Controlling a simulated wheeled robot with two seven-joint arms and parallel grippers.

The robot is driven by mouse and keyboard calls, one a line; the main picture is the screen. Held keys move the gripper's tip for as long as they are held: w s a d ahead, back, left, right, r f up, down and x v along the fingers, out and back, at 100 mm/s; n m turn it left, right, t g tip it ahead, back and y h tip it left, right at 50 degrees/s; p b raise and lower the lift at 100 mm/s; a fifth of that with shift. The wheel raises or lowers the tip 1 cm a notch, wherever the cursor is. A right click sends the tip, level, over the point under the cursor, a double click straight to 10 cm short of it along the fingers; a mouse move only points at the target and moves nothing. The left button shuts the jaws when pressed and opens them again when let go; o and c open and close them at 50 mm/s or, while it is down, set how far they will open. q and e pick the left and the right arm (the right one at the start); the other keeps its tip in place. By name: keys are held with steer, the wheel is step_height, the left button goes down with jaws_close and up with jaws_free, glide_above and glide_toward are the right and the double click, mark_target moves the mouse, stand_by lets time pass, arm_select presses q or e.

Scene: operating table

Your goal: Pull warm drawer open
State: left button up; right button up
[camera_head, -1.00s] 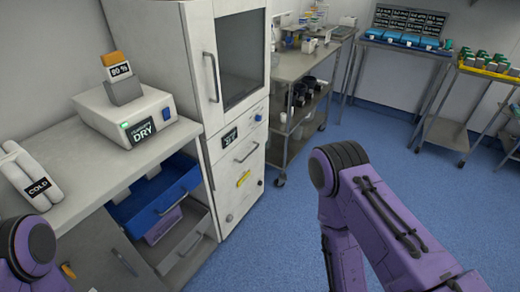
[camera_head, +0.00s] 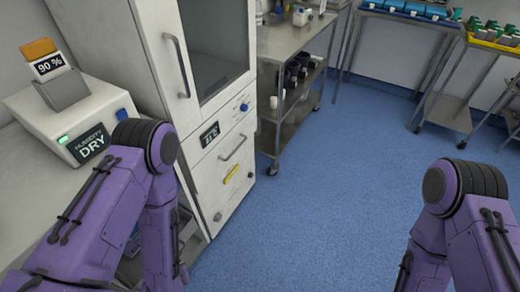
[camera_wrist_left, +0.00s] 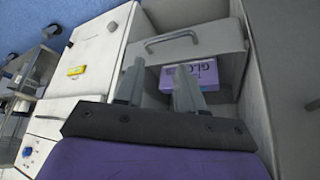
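The white cabinet has a lower drawer front with a bar handle (camera_head: 233,148), under a small dark display (camera_head: 209,134) that seems to read 37 °C. This drawer (camera_head: 212,182) looks shut, with a yellow label (camera_head: 231,173) on its front. The yellow label also shows in the left wrist view (camera_wrist_left: 76,71). My left gripper (camera_wrist_left: 158,78) is open with nothing between its fingers. It is over the open grey drawer beside the white cabinet, apart from the warm drawer's handle. In the head view my left forearm hides it. My right gripper is out of view.
The open grey drawer (camera_wrist_left: 205,40) has its own handle (camera_wrist_left: 172,42) and holds a purple glove box (camera_wrist_left: 205,72). A humidity device (camera_head: 80,120) stands on the counter left. A steel cart (camera_head: 300,45) stands right of the cabinet. The blue floor (camera_head: 320,200) before it is clear.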

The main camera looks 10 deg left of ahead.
arm_select(q)
steer(key=w+d+f+n+t+b, duration=0.1)
steer(key=w+f+t+b, duration=0.2)
steer(key=w+f+b, duration=0.35)
steer(key=w+d+f+t+b, duration=0.1)
steer(key=w+f+t+b, duration=0.2)
steer(key=w, duration=0.7)
steer(key=w+d+n+t+b, duration=0.1)
steer(key=w+d+t+b, duration=0.1)
steer(key=w+b, duration=0.4)
steer(key=w+d+n+t+b, duration=0.2)
steer(key=w+t+b, duration=0.15)
steer(key=w, duration=0.35)
steer(key=w+r+n+t+y+b, duration=0.2)
steer(key=w+r+b, duration=0.4)
steer(key=w, duration=0.3)
steer(key=w+d+r+n+t+y+b, duration=0.1)
steer(key=w+r+b, duration=0.4)
steer(key=w, duration=0.5)
steer(key=n+t+y+b, duration=0.1)
steer(key=n+t+b, duration=0.1)
steer(key=shift+w+r+n, duration=0.2)
steer(key=shift+r+n, duration=0.15)
steer(key=shift+n, duration=0.05)
jaws_close()
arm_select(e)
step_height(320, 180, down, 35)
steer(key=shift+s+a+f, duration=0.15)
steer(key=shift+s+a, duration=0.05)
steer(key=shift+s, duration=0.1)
